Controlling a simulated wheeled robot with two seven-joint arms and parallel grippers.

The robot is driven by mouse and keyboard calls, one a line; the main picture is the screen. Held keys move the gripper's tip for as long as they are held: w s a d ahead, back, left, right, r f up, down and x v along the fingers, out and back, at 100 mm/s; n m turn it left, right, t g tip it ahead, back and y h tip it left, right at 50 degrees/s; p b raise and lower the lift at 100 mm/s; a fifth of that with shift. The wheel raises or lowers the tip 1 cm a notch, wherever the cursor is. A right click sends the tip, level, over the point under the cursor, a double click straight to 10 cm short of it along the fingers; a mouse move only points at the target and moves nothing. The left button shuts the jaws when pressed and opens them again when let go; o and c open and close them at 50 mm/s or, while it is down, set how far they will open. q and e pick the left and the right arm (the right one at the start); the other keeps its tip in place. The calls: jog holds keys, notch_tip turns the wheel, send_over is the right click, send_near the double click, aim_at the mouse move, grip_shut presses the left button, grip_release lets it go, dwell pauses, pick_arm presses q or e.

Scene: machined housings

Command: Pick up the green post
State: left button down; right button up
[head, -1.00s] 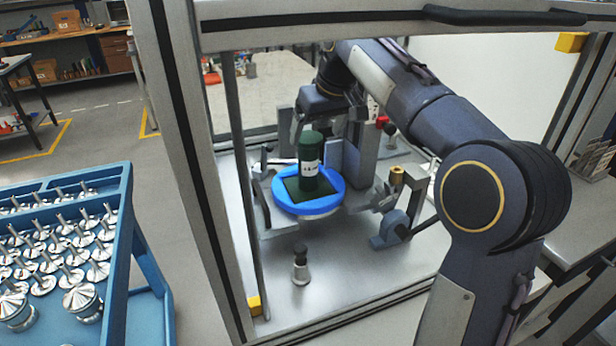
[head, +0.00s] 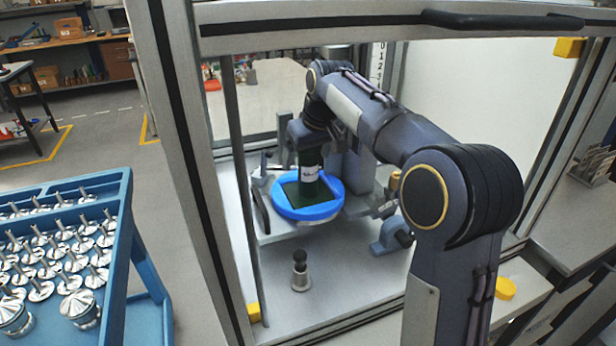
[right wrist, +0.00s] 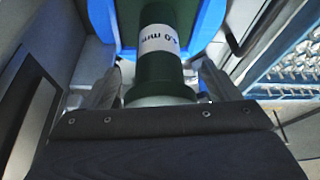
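The green post (head: 310,174) stands upright on a dark green square inside a round blue holder (head: 290,211). It carries a white printed band. In the head view my right gripper (head: 310,160) is over the post from above and hides its top. In the right wrist view the post (right wrist: 160,68) lies between the two fingers of the right gripper (right wrist: 160,85), with a gap on each side. The gripper is open there and not closed on the post. My left gripper is not in view.
A metal frame surrounds the work cell, with an upright (head: 187,150) at the left. A small black-topped peg (head: 300,272) stands in front of the holder. A blue clamp (head: 390,234) is at its right. A blue rack (head: 127,235) of metal parts is outside, left.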

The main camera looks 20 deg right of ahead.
grip_shut()
jog(key=shift+r, duration=0.15)
dwell(0.4)
